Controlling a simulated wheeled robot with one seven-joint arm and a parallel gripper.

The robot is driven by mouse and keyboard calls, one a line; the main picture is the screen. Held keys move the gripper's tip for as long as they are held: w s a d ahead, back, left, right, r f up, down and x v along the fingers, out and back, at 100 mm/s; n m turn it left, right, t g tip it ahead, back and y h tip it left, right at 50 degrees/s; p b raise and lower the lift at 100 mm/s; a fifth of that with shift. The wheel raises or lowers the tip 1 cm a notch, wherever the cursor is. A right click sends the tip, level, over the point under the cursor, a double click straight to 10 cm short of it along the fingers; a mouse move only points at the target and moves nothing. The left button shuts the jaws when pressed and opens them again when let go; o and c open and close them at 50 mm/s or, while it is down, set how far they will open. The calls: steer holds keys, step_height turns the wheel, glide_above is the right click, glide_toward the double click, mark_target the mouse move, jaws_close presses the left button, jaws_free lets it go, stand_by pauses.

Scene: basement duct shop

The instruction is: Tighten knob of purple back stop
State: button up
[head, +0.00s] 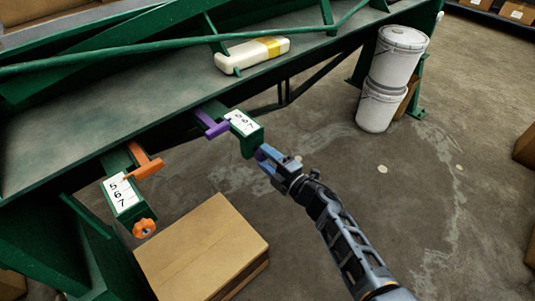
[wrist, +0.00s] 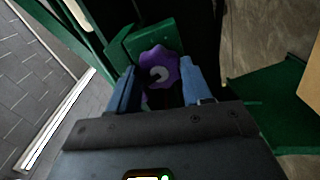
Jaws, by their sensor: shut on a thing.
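The purple back stop (head: 212,125) sits on a green arm with a white number label (head: 241,122), at the edge of the green machine. Its purple knob (wrist: 159,71) is lobed with a pale centre and shows between my fingers in the wrist view; in the head view only a sliver of it (head: 260,155) shows at the arm's end. My gripper (head: 268,160) is shut on the purple knob, one blue finger on each side. An orange back stop (head: 144,163) with an orange knob (head: 144,228) is on another green arm to the left.
A cardboard box (head: 203,245) stands on the floor below the two arms. Stacked white buckets (head: 396,55) stand at the upper right. A white and yellow object (head: 252,55) lies on the green machine's ledge (head: 60,140). The floor at right is mostly clear.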

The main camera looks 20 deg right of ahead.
steer(key=shift+m+p, duration=0.85)
steer(key=shift+m, duration=1.15)
steer(key=o, duration=1)
steer(key=shift+o, duration=0.2)
steer(key=v, duration=0.8)
steer(key=shift+p, duration=0.45)
steer(key=shift+w, duration=0.1)
